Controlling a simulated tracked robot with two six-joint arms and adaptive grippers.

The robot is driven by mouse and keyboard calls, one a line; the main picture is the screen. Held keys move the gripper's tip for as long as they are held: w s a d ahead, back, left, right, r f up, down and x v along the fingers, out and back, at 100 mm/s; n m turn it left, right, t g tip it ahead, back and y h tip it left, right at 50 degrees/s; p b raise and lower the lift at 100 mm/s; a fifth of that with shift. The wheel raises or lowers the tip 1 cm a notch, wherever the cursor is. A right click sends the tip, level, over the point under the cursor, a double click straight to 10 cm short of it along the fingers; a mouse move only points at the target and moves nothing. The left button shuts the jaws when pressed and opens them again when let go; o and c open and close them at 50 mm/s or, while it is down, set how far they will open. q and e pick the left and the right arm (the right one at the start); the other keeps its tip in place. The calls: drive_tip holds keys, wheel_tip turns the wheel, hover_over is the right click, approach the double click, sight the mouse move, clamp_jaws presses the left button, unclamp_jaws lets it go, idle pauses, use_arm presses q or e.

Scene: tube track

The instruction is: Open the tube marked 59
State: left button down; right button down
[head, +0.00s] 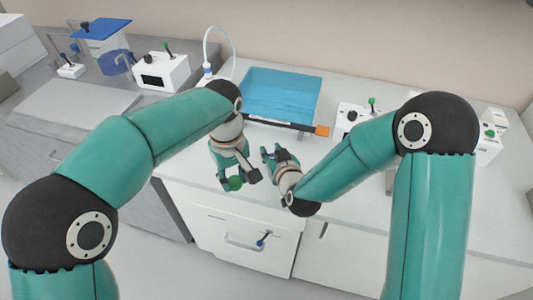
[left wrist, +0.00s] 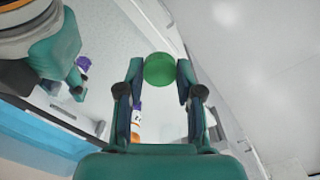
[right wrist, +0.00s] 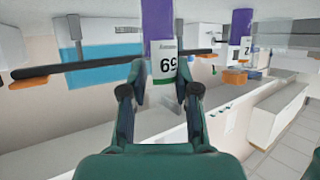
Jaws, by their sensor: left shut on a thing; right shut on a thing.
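My left gripper (head: 240,178) is shut on a round green cap (left wrist: 160,68), which also shows in the head view (head: 234,183). My right gripper (head: 272,160) is shut on a purple tube (right wrist: 159,25) with a white label. The label's number looks like 59 or 69; I cannot tell which for sure. In the left wrist view, a purple part (left wrist: 83,64) shows at my right gripper, to the left of the green cap and apart from it. The tube itself is hard to make out in the head view.
A blue tray (head: 280,95) with a dark front bar and orange end block (head: 322,131) stands behind the grippers. Another purple tube (right wrist: 242,22) shows in the right wrist view. White boxes with coloured knobs (head: 162,72) stand left and right. A drawer front (head: 240,240) lies below.

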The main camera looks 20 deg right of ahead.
drive_tip(key=shift+f, duration=0.15)
drive_tip(key=c, duration=0.9)
unclamp_jaws()
drive_tip(key=shift+o, duration=0.2)
